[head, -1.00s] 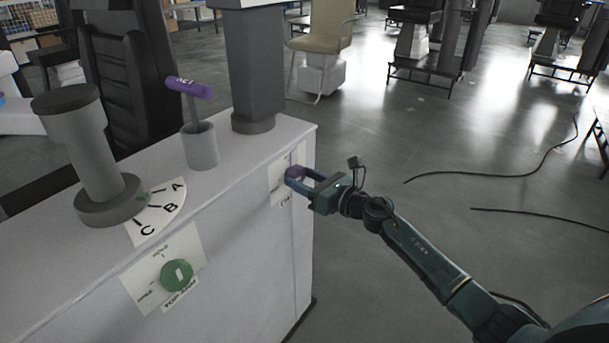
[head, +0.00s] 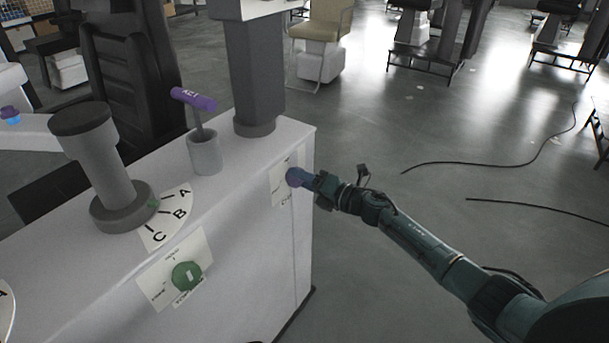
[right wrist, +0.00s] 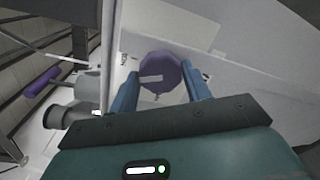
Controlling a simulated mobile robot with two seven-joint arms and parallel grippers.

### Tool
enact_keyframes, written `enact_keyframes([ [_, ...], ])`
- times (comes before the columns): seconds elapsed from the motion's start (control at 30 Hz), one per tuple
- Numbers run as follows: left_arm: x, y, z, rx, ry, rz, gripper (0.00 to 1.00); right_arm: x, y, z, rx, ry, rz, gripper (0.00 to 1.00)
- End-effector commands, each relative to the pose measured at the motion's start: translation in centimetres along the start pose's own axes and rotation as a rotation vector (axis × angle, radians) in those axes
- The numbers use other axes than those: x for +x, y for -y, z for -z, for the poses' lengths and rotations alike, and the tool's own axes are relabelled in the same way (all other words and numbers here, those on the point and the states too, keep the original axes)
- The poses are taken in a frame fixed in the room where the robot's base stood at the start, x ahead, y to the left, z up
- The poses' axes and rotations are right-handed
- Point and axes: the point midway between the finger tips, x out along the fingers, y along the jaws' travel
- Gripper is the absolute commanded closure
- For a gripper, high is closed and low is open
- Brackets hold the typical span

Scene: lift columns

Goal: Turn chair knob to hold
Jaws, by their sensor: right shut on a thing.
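A purple round knob (head: 295,177) sits on a pale label plate (head: 281,184) on the side of the white cabinet (head: 250,240), near its right corner. My right gripper (head: 305,180) is at this knob and shut on it. In the right wrist view the purple knob (right wrist: 160,65) lies between the two blue fingers, with a white bar mark lying nearly level across it. The label's words are too small to read. A green knob (head: 187,276) on another label plate is further left on the same side. My left gripper is not in view.
Open floor lies to the right, with black cables (head: 500,172).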

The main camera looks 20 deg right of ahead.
Motion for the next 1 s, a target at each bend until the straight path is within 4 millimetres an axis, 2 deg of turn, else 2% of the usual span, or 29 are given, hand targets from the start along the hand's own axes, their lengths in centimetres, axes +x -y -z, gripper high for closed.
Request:
enact_keyframes([
  [0.2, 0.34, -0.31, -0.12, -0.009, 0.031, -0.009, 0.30, -0.02, -0.09, -0.19, 0.173, -0.014, -0.001, 0.75],
  [0.5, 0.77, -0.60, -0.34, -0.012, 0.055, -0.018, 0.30, -0.02, 0.08, -0.14, 0.332, -0.027, -0.002, 0.75],
  [1.0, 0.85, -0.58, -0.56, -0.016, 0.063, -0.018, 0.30, 0.00, 0.11, -0.12, 0.394, -0.032, -0.005, 0.75],
])
